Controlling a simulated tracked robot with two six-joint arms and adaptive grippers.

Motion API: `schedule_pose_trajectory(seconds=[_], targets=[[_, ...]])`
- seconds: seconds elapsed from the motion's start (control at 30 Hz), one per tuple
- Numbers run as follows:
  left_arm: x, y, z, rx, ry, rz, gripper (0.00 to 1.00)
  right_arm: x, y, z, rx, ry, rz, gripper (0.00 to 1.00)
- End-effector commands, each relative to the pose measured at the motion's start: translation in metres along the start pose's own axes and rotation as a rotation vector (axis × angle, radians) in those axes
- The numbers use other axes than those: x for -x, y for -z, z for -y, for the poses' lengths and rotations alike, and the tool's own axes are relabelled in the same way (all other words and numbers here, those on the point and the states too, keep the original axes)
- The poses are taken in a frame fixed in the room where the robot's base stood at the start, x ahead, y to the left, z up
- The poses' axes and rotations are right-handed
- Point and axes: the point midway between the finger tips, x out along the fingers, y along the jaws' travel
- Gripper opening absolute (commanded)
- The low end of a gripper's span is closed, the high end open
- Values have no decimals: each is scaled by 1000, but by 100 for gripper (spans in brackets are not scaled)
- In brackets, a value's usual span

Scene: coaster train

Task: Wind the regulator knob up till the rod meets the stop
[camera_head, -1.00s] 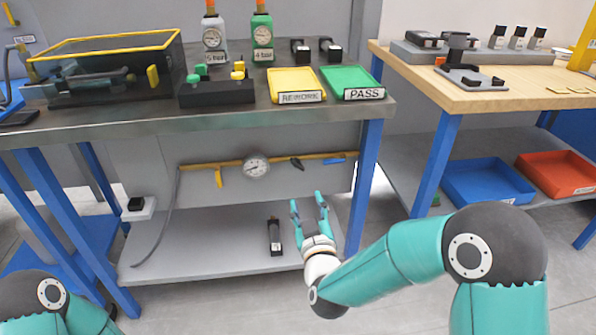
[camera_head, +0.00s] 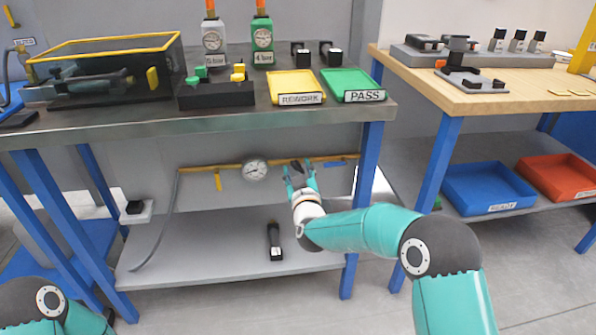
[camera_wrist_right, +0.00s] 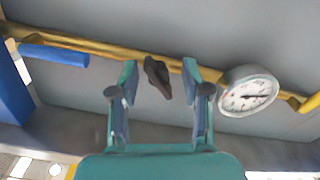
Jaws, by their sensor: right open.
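The dark regulator knob (camera_wrist_right: 157,76) sits on the yellow pipe under the bench and shows between my right fingertips in the right wrist view. My right gripper (camera_head: 298,168) is open in front of the pipe, and it also shows in the wrist view (camera_wrist_right: 160,70) with a finger on each side of the knob. I cannot tell whether the fingers touch it. In the head view the gripper mostly covers the knob. A round dial gauge (camera_head: 255,169) is on the pipe beside it. I cannot make out the rod or the stop. My left gripper is out of view.
A yellow lever (camera_head: 218,181) hangs from the pipe left of the gauge. A blue handle (camera_wrist_right: 54,55) is on the pipe's other side. A black object (camera_head: 274,240) lies on the lower shelf (camera_head: 200,258). A blue bench leg (camera_head: 362,200) stands right of my gripper.

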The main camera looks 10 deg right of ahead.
Motion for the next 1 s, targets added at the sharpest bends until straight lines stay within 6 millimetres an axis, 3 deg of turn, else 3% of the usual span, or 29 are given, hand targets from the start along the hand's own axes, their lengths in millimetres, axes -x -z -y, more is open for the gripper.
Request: schedule_pose_trajectory(seconds=[0.23, 0.5, 1.0], targets=[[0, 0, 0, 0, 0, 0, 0, 0, 0, 0, 0, -1, 0, 46], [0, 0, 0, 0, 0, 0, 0, 0, 0, 0, 0, 0, 0, 1], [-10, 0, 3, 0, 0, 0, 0, 0, -2, 1, -66, 0, -1, 0]])
